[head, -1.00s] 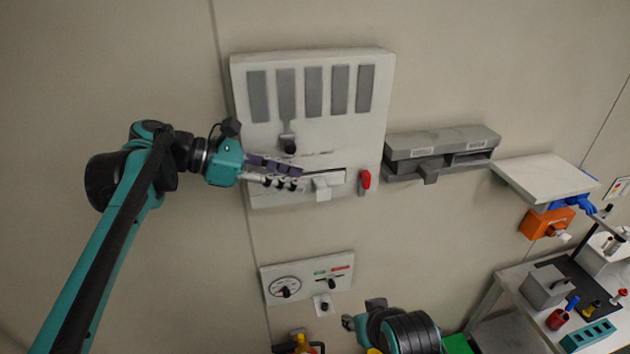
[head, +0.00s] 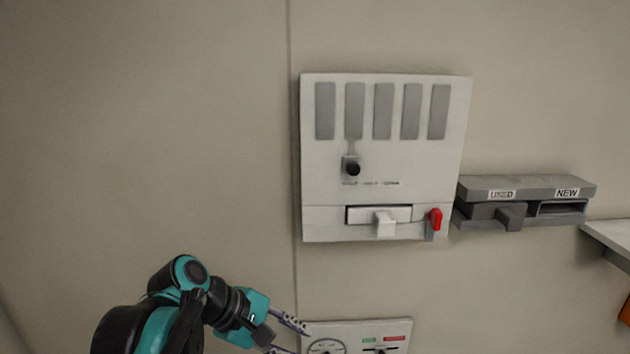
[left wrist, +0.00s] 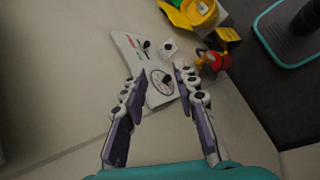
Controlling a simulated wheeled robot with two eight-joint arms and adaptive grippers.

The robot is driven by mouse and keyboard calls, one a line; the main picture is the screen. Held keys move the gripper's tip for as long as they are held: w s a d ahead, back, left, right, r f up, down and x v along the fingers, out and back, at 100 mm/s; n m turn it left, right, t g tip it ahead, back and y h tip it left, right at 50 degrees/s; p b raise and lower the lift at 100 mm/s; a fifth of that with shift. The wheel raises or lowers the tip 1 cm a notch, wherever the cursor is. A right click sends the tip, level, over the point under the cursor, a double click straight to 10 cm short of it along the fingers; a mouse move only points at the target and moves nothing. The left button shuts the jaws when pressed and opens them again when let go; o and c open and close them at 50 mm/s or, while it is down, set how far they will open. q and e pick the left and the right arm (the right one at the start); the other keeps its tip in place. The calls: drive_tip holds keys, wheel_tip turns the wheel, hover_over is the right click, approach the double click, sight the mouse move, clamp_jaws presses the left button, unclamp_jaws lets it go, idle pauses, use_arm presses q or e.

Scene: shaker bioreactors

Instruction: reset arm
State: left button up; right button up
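My left arm comes in at the lower left of the head view. Its gripper (head: 284,335) is low, beside the left edge of the dial panel. In the left wrist view the left gripper's (left wrist: 158,82) two fingers stand apart with nothing between them. The gauge panel (left wrist: 140,60) shows beyond the fingertips there, and its top part shows at the bottom of the head view (head: 372,330). My right gripper is outside both views.
A white wall panel (head: 318,160) with grey strips, a black knob (head: 351,167), a white handle (head: 385,226) and a red lever (head: 435,219) is above. A grey unit (head: 525,188) labelled USED and NEW is right of it. The left wall is bare.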

use_arm(q)
drive_tip(key=s+a+f+m+t+y+b, duration=0.1)
drive_tip(key=f+b, duration=0.5)
drive_tip(key=f, duration=0.6)
drive_tip(key=s+a+f+m+t+y+b, duration=0.1)
drive_tip(key=s+a+f+m+y+b, duration=0.3)
drive_tip(key=f, duration=0.8)
drive_tip(key=s+a+f+m+t+y+b, duration=0.2)
drive_tip(key=s+a+f+m+b, duration=0.2)
drive_tip(key=f, duration=0.8)
drive_tip(key=a+m+b, duration=0.2)
drive_tip(key=a+b, duration=0.2)
drive_tip(key=a, duration=0.1)
drive_tip(key=shift+s+f+m+y, duration=0.2)
drive_tip(key=shift+m+y, duration=0.1)
drive_tip(key=shift+m, duration=0.1)
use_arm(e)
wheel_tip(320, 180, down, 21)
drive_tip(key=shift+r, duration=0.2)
use_arm(q)
drive_tip(key=shift+o, duration=0.4)
